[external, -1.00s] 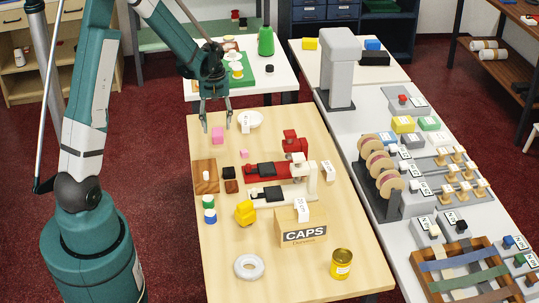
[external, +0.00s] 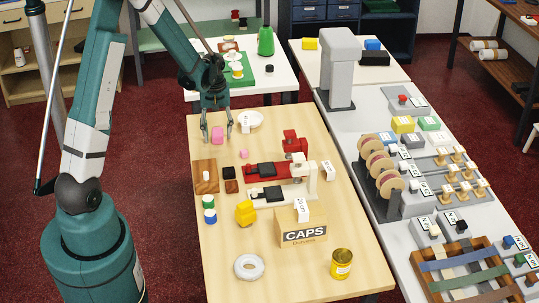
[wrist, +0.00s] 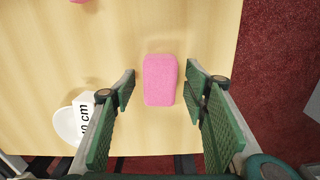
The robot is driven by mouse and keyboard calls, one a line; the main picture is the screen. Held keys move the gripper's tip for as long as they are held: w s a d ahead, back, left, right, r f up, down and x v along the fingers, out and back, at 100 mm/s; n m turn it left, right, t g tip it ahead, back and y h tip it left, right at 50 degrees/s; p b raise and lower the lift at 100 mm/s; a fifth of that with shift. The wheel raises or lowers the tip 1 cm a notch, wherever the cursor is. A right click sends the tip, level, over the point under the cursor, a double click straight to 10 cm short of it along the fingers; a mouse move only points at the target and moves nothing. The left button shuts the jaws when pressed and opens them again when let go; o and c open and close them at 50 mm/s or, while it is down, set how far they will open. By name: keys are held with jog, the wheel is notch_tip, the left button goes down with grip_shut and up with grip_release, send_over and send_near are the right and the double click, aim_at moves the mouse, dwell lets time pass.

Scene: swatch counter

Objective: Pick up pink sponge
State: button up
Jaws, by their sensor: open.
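The pink sponge (external: 217,134) lies near the far left corner of the wooden table. In the wrist view the sponge (wrist: 160,80) is a rounded pink block, upright in the picture, between the fingers and apart from both. My gripper (external: 217,137) is open and points down over the sponge. I cannot tell the exact height of the fingertips above the table.
A white bowl (external: 256,121) with a marked block stands just right of the sponge; the bowl (wrist: 66,128) is close to one finger in the wrist view. A small pink block (external: 244,154) and a wooden board (external: 205,183) lie nearer. The table edge is close.

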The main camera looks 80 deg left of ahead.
aim_at(217, 132)
jog(key=shift+c, duration=0.3)
jog(key=c, duration=0.8)
jog(key=shift+r+p, duration=0.65)
jog(key=shift+r, duration=4.35)
